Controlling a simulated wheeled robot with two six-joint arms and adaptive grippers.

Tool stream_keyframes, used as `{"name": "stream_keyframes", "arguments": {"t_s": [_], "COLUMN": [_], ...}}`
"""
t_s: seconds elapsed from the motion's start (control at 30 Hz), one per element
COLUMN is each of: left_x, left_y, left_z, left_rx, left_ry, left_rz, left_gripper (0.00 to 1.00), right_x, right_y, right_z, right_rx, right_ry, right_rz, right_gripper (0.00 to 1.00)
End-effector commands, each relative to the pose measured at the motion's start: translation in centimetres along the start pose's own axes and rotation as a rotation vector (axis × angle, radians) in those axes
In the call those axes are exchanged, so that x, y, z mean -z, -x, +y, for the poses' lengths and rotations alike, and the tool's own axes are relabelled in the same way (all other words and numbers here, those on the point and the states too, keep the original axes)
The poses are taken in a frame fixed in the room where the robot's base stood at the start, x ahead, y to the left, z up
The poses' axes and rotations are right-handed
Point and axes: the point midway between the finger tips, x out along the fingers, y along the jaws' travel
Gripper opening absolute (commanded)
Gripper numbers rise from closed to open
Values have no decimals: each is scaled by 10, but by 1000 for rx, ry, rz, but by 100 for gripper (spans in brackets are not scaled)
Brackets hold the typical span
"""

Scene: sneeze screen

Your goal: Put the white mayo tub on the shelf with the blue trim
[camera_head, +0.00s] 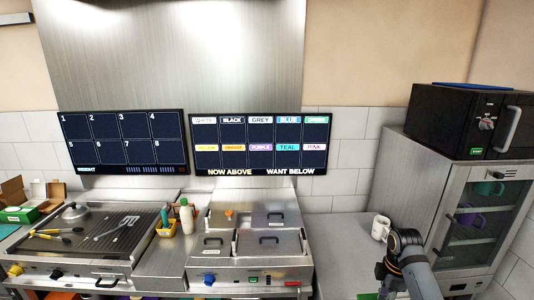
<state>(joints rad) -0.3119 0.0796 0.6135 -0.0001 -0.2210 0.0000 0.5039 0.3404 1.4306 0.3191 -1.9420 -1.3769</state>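I cannot pick out a white mayo tub in this view. A cream bottle with a green cap (186,216) stands on the counter beside the griddle, but I cannot tell what it holds. I cannot make out a shelf with blue trim. Part of my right arm rises from the bottom edge at the right, in front of the right counter. Its gripper does not show clearly and seems to lie below the picture. My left arm and gripper are not in view.
A white mug (380,228) stands on the right counter. A steel warmer (252,243) with lidded wells is in the middle, a griddle (88,238) with tools at left. A glass-fronted cabinet (482,222) holds teal and purple mugs, with a black microwave (470,122) on top.

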Motion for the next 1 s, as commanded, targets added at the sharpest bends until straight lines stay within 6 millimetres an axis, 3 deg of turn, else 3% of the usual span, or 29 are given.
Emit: {"name": "stream_keyframes", "arguments": {"t_s": [0.03, 0.17, 0.43, 0.7, 0.83, 1.0], "left_x": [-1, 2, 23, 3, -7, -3], "left_y": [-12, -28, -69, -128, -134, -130], "left_z": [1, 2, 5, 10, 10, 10], "left_rx": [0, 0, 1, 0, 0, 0], "left_ry": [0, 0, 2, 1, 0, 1], "left_rz": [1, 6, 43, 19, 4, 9], "left_gripper": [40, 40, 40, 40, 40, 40], "right_x": [0, 0, 0, 0, 0, 0], "right_y": [-12, -27, -70, -128, -134, -130], "right_z": [0, 0, 0, 0, 0, 0], "right_rx": [-1, -1, -1, -1, -1, -1], "right_ry": [0, 0, 0, 0, 0, 0], "right_rz": [0, 0, 0, 0, 0, 0], "right_gripper": [0, 0, 0, 0, 0, 0]}}
